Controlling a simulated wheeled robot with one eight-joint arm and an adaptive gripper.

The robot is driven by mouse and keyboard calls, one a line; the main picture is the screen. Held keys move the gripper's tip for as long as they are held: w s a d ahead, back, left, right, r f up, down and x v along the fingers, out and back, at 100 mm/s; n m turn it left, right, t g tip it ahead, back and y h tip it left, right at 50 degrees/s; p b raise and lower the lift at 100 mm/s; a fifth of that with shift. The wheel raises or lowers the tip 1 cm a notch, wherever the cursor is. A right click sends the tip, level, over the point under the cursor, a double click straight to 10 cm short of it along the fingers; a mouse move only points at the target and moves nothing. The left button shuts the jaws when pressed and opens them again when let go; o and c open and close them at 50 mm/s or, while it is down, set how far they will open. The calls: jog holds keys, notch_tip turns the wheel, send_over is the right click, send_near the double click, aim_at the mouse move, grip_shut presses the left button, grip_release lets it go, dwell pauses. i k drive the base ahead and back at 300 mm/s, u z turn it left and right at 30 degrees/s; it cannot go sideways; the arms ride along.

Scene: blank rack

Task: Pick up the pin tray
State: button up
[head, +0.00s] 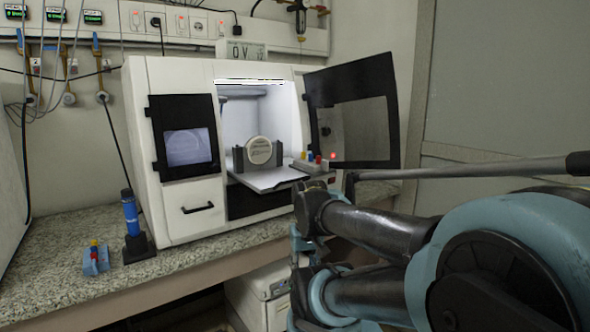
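A small grey tray with several upright coloured pegs, red and blue among them, (309,164) sits at the right end of the shelf that sticks out of the white machine; it looks like the pin tray. Its lower edge is close to my dark arm link in the picture, and I cannot tell the gap in depth. A small blue block with red and yellow tops (96,260) stands on the counter at the left. My arm fills the lower right, but I cannot make out the fingers of my gripper.
The white machine (180,90) has its dark door (356,118) swung open to the right. A round pale disc (259,150) stands in a dark holder on its shelf (268,181). A blue cylinder on a black base (131,217) stands on the speckled counter (60,284).

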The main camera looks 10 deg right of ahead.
aim_at(312, 167)
jog(key=u, duration=1.3)
jog(key=k, duration=0.85)
jog(key=z, duration=1.1)
